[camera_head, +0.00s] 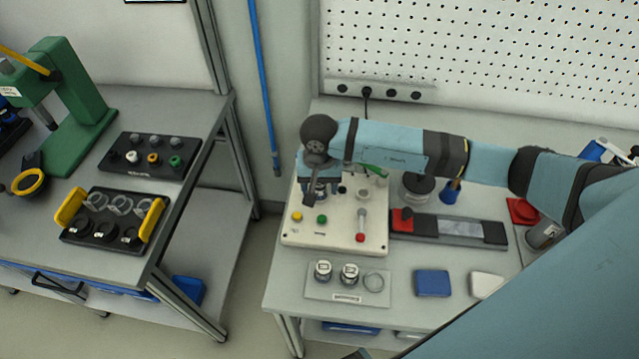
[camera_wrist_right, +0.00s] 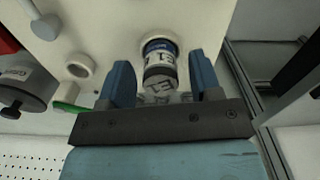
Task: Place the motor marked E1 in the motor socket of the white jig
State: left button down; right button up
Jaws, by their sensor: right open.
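The white jig (camera_head: 374,240) stands on the right-hand bench, and its surface fills the upper part of the right wrist view (camera_wrist_right: 130,25). A small cylindrical motor (camera_wrist_right: 160,62) with a white label, seemingly reading E1, stands in a round socket of the jig. My right gripper (camera_wrist_right: 161,85) is open, with one blue finger on each side of the motor; gaps show between fingers and motor. In the head view my right gripper (camera_head: 320,190) reaches down over the jig's back left part and partly hides the motor. My left gripper is not in view.
A small tray (camera_head: 346,297) in front of the jig holds two motors (camera_head: 323,271) and an empty ring. A blue block (camera_head: 432,283) and a white block (camera_head: 486,285) lie to its right. A dark strip with a red block (camera_head: 402,219) adjoins the jig's right side.

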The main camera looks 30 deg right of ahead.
jog(key=shift+r, duration=0.3)
notch_tip(320, 180, up, 12)
jog(key=b, duration=0.1)
jog(key=shift+f+b, duration=0.15)
jog(key=shift+b, duration=0.25)
